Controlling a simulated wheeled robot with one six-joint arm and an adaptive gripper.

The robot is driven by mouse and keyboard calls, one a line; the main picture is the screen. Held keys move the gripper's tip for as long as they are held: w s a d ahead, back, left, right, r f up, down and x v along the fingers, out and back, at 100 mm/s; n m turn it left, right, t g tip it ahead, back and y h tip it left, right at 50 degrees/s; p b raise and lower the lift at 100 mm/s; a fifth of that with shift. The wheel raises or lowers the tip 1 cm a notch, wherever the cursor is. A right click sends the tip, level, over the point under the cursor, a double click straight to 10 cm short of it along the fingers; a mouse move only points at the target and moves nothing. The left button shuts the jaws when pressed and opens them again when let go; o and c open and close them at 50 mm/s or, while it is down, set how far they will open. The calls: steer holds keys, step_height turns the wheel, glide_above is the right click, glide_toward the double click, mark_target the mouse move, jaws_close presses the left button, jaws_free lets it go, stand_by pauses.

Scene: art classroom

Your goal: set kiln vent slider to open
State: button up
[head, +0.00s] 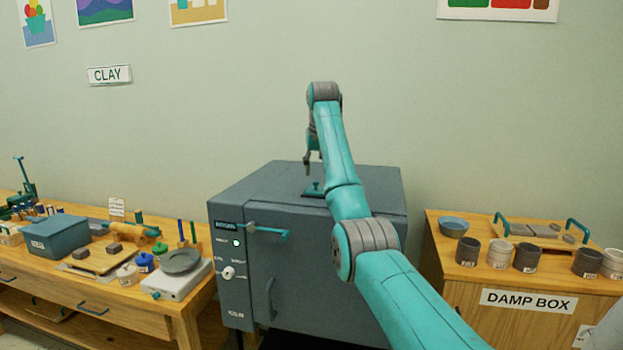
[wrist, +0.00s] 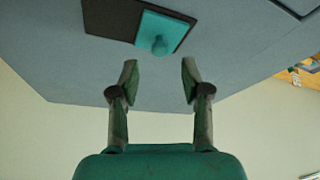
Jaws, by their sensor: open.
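The grey kiln (head: 240,283) stands against the wall in the head view. The vent slider (head: 313,188) is on its top, a teal plate with an upright knob. In the wrist view the teal slider (wrist: 172,27) sits at the right end of a dark track (wrist: 107,18), and its round knob (wrist: 160,45) points towards my gripper. My gripper (wrist: 159,75) is open and empty, its two fingertips apart on either side of the knob's line and short of it. In the head view my gripper (head: 308,164) hangs just above the slider.
The kiln front has a teal lever (head: 265,231), a white dial (head: 228,272) and a door handle (head: 270,298). A workbench with clay tools (head: 180,262) stands left. The damp box (head: 526,301) with several cups stands right. The kiln top is otherwise clear.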

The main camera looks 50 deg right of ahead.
mark_target(316, 182)
steer(key=shift+x, duration=2.15)
jaws_close()
